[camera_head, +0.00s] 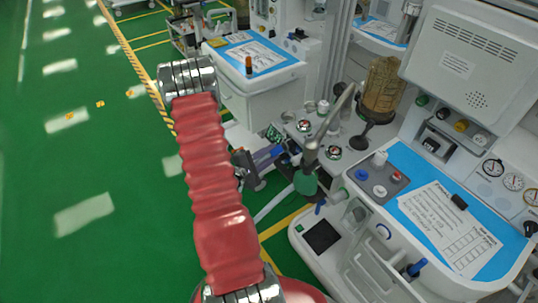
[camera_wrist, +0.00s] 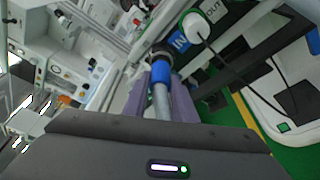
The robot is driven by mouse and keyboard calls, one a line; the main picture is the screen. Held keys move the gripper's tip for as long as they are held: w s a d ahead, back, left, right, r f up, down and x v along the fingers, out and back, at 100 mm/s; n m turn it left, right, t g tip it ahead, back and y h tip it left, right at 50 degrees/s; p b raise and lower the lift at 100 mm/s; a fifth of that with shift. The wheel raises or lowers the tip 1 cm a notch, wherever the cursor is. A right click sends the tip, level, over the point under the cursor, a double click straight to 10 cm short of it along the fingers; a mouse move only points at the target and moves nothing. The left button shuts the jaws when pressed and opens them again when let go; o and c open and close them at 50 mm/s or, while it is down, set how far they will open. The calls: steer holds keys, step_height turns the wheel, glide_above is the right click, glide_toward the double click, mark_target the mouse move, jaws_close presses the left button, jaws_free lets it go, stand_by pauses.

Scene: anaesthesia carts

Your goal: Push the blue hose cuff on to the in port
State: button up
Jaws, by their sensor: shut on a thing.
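The blue hose cuff (camera_wrist: 160,72) is between the two purple fingers of my gripper (camera_wrist: 161,84) in the wrist view. Its grey hose (camera_wrist: 161,103) runs back between the fingers towards the palm. The gripper is shut on the cuff. The in port (camera_wrist: 161,51) is a dark round fitting just beyond the cuff, beside a blue IN label (camera_wrist: 180,40). The cuff's far end meets or nearly meets it; I cannot tell how far it is on. In the head view my gripper (camera_head: 252,172) is small, beside the cart's left side, and the cuff there is unclear.
A white OUT label (camera_wrist: 213,11) and a green-ringed round fitting (camera_wrist: 196,27) are right of the in port. A thin black cable hangs there. The anaesthesia cart (camera_head: 345,262) stands at the right, with a brown canister (camera_head: 383,84). Green floor (camera_head: 90,170) is open at the left.

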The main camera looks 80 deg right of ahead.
steer(key=shift+s+d, duration=0.6)
steer(key=shift+d, duration=0.05)
steer(key=o, duration=1.1)
steer(key=shift+w+a, duration=0.1)
steer(key=v, duration=1.3)
steer(key=shift+w+a, duration=0.15)
steer(key=shift+a, duration=0.1)
stand_by(0.8)
